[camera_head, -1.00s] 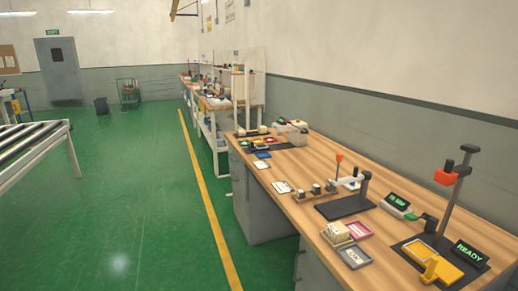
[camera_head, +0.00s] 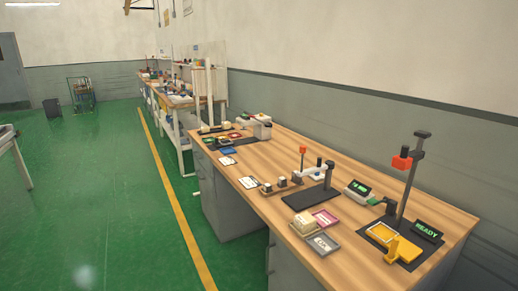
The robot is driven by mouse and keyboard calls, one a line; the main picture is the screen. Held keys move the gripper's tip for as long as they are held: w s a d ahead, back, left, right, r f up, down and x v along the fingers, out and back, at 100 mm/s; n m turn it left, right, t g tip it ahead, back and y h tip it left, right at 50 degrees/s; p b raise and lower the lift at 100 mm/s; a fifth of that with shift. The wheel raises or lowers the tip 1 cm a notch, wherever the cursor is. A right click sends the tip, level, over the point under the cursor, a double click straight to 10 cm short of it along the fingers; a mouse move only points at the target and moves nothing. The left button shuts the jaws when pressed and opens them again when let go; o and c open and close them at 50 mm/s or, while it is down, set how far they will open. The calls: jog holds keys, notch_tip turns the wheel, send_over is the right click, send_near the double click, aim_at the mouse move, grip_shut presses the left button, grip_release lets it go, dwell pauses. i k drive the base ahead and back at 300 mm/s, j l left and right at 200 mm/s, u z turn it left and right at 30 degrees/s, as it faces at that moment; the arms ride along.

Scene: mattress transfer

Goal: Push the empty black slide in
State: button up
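No part of my gripper shows in this view. I cannot pick out the black slide for certain. A dark flat plate (camera_head: 311,195) with an upright post stands mid-bench. A black base (camera_head: 374,231) nearer the bench's right end carries a yellow fixture (camera_head: 396,246), a tall dark post with a red head (camera_head: 402,162) and a display reading READY (camera_head: 427,230). The parts are too small to tell whether any slide there is out or in.
The wooden workbench (camera_head: 335,262) runs along the grey wall at right. Small trays (camera_head: 323,245) lie near its front edge. Green floor (camera_head: 120,215) with a yellow line is open at left. A roller conveyor's end (camera_head: 15,155) shows at the left edge.

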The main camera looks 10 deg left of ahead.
aim_at(224, 144)
jog(key=i+j+u, duration=0.15)
jog(key=i+j, duration=0.4)
jog(key=i+j+u, duration=0.1)
jog(key=i+j, duration=0.4)
jog(key=i, duration=0.25)
